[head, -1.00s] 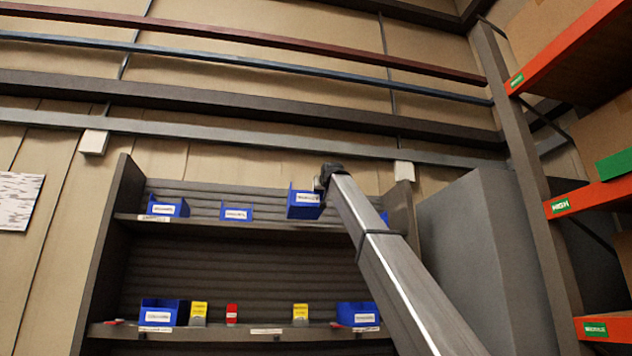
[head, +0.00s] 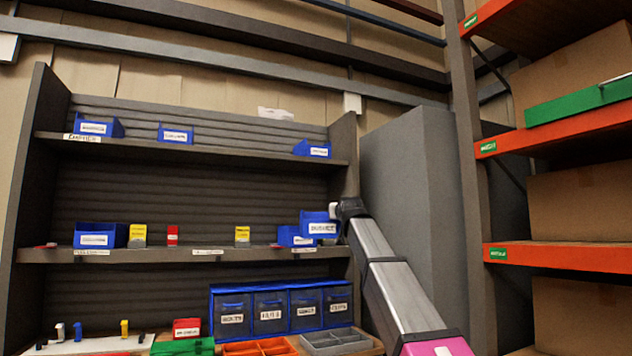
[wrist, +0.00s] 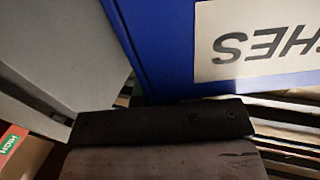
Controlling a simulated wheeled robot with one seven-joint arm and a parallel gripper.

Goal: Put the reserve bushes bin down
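The blue bin (head: 318,224) with a white label, which reads like "BUSHES", is in my gripper (head: 338,213) at its right side. It hangs about level at the right end of the middle shelf (head: 190,255), partly in front of another blue bin (head: 288,238). I cannot tell whether it touches that bin. In the wrist view the held bin's blue wall (wrist: 170,50) and upside-down label fill the upper right, against my dark finger (wrist: 160,120). The other finger is hidden.
The middle shelf also holds a blue bin (head: 95,235) at left and yellow and red boxes, with bare shelf between. The top shelf (head: 230,151) has several blue bins. Dark drawers (head: 282,311) stand below. A grey cabinet (head: 410,180) and orange racking (head: 560,240) are at right.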

